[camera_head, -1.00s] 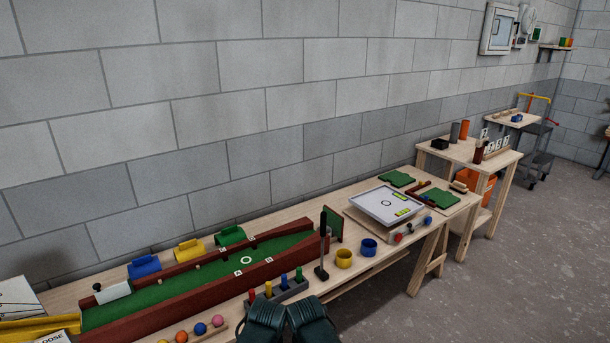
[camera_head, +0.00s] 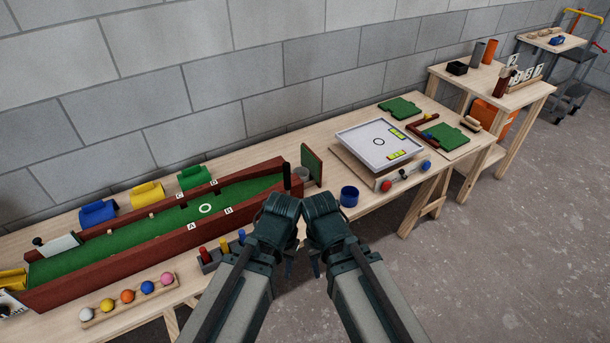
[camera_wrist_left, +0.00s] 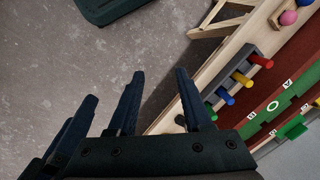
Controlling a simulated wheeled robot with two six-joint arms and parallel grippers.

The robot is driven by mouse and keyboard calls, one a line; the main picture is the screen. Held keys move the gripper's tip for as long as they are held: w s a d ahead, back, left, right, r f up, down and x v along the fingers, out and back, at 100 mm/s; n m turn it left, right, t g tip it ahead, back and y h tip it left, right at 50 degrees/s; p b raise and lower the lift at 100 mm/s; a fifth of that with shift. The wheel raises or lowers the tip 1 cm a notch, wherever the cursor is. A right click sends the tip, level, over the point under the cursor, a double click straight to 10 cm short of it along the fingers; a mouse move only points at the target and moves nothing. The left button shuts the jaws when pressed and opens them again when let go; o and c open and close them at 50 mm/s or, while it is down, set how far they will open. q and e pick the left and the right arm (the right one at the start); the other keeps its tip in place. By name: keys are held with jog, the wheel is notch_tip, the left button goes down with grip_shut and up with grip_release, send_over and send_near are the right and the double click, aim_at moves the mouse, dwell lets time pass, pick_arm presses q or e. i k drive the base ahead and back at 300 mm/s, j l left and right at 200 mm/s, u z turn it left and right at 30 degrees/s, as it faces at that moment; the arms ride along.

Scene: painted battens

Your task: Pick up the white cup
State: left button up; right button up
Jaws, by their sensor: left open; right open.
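My left gripper (camera_head: 288,264) is in front of the bench, left of my right gripper (camera_head: 315,264), with both pointing down. In the left wrist view the left gripper's fingers (camera_wrist_left: 160,88) are apart with nothing between them. The white cup is not seen in that view.
A blue cup (camera_head: 349,197) stands right of my grippers. A peg block (camera_head: 218,256) and a rack of coloured balls (camera_head: 128,298) lie along the front edge. The red-walled green lane (camera_head: 150,232) fills the left. A white tilted board (camera_head: 380,145) stands further right.

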aim_at(303, 173)
jog(key=i+j+z, duration=0.15)
jog(key=i+z, duration=0.25)
jog(key=i+j+z, duration=0.2)
jog(key=z, duration=0.25)
jog(key=i+j+z, duration=0.2)
jog(key=z, duration=0.2)
jog(key=j, duration=0.1)
